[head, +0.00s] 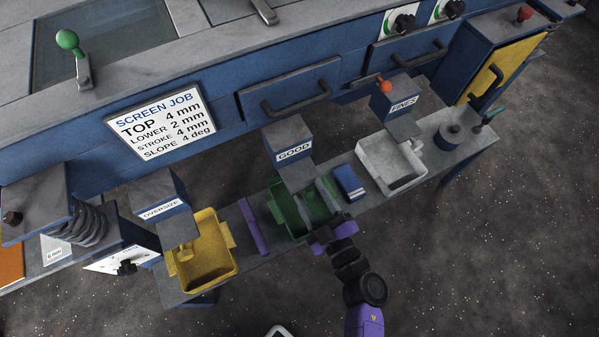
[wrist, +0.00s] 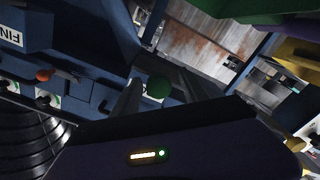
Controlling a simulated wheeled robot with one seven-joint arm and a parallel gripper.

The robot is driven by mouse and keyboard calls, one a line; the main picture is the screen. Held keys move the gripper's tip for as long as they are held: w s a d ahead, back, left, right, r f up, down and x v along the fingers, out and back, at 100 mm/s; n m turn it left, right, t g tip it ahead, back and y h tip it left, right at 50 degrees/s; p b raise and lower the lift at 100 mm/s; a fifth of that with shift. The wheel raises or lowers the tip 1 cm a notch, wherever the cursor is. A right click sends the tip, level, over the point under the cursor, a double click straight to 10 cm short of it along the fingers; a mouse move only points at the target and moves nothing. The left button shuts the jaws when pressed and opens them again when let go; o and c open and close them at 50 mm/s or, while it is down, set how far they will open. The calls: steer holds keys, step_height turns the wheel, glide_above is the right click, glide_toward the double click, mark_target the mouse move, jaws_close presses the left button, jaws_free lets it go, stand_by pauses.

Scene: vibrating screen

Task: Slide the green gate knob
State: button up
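A green ball knob (wrist: 158,87) shows in the wrist view, between the fingers of my gripper (wrist: 155,88). The fingers lie on both sides of it; I cannot tell whether they touch it. In the head view my gripper (head: 320,232) is low at the right edge of the green bin (head: 283,216), below the GOOD chute (head: 290,140). No green knob shows at that chute there. Another green ball knob (head: 67,40) tops a lever on the machine deck, far up and left of my gripper in the head view.
A blue box (head: 348,183) lies right of the green bin, then a pale bin (head: 390,162) below the FINES chute (head: 400,104), which has an orange knob (head: 384,86). A purple bar (head: 253,227) and a yellow bin (head: 203,253) stand left. Open floor lies in front.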

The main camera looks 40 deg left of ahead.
steer(key=shift+d, duration=0.1)
steer(key=shift+p+v, duration=0.9)
steer(key=shift+v, duration=2)
